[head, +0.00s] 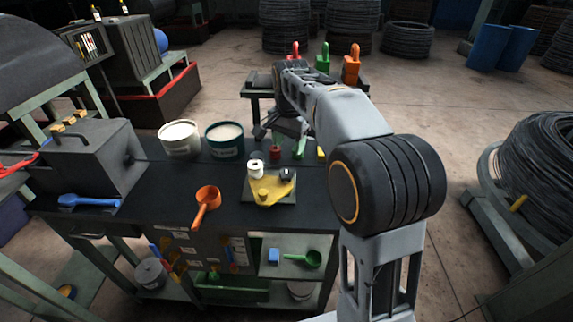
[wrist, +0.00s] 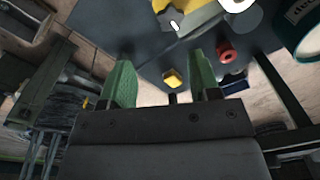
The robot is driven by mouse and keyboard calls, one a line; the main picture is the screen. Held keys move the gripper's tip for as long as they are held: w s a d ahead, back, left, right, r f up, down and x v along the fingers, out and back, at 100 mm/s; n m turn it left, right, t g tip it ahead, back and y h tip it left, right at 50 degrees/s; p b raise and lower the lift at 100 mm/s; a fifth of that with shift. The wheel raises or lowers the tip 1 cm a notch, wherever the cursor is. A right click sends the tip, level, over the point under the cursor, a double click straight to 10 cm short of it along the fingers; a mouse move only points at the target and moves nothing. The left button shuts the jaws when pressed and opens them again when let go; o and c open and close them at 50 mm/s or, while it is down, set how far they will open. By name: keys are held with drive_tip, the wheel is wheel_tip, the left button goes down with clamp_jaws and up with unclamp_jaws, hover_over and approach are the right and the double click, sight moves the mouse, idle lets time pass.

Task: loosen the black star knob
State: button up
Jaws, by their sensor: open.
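The black star knob (head: 287,174) sits at the right side of a yellow plate (head: 268,192) on a grey base, on the dark bench top. In the wrist view the knob (wrist: 171,20) is dark with a white mark, near the top edge beside the yellow plate (wrist: 202,8). My gripper (head: 288,143) is above the back edge of the bench, behind the knob in the head view. In the wrist view its two green fingers (wrist: 161,62) stand wide apart with nothing between them held. The knob lies beyond the fingertips, apart from them.
A small red item (head: 276,154) and a yellow block (wrist: 173,79) lie near the bench's back edge. Two tubs (head: 225,141), an orange scoop (head: 206,203) and a grey box (head: 90,160) occupy the left.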

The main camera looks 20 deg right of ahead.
sight(286, 174)
drive_tip(key=shift+m, duration=0.8)
drive_tip(key=w+f, duration=0.1)
drive_tip(key=f, duration=0.3)
drive_tip(key=w+f, duration=0.1)
drive_tip(key=f, duration=0.3)
drive_tip(key=f+p, duration=0.1)
drive_tip(key=f, duration=0.4)
drive_tip(key=shift+w, duration=0.4)
drive_tip(key=c, duration=0.6)
drive_tip(key=shift+c, duration=0.2)
